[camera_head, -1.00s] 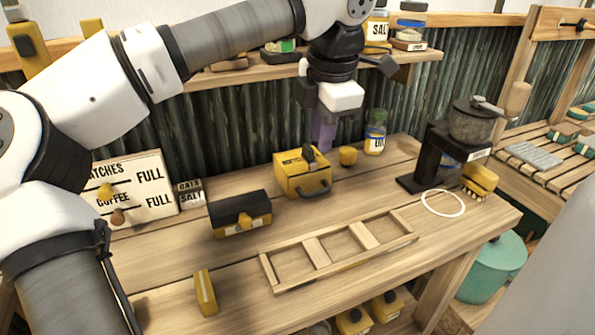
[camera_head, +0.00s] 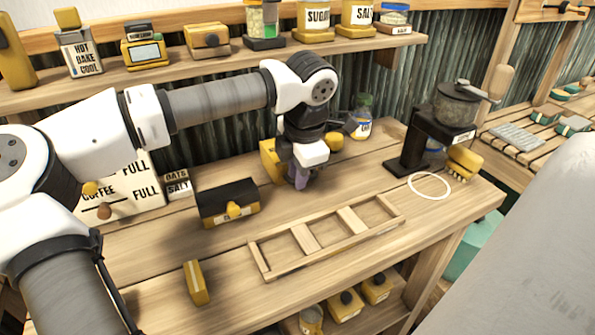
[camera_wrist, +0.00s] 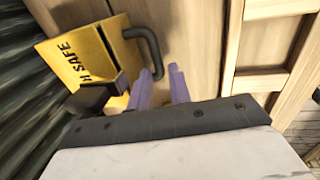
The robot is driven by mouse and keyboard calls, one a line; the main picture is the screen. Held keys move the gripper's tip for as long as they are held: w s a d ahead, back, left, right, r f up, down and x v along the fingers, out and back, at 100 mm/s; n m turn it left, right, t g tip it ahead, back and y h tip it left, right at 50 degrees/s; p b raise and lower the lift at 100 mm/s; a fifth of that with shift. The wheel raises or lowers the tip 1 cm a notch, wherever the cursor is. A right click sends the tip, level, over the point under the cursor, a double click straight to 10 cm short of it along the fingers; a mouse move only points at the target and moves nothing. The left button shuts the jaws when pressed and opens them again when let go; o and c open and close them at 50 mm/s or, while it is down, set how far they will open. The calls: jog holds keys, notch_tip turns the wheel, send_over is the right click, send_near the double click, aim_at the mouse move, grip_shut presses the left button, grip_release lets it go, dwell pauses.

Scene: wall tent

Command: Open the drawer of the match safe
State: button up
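The match safe is a yellow box with a black drawer handle. In the head view the match safe (camera_head: 269,161) stands on the bench, mostly hidden behind my gripper (camera_head: 298,180). In the wrist view the match safe (camera_wrist: 88,52) shows part of its label, "H SAFE", and its black looped handle (camera_wrist: 153,45). My gripper (camera_wrist: 159,72) has two purple fingers, apart from each other. One end of the handle shows between the fingertips in this view; I cannot tell whether they touch it.
A wooden divided frame (camera_head: 262,262) lies in front of the match safe. A dark-topped yellow box (camera_head: 222,214) stands to the left and a jar (camera_head: 360,122) behind to the right. A grinder (camera_head: 455,108) and white ring (camera_head: 414,191) are further right. A shelf (camera_head: 190,72) runs above.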

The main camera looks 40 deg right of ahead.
jog(key=shift+f, duration=0.15)
jog(key=shift+c, duration=0.3)
grip_shut()
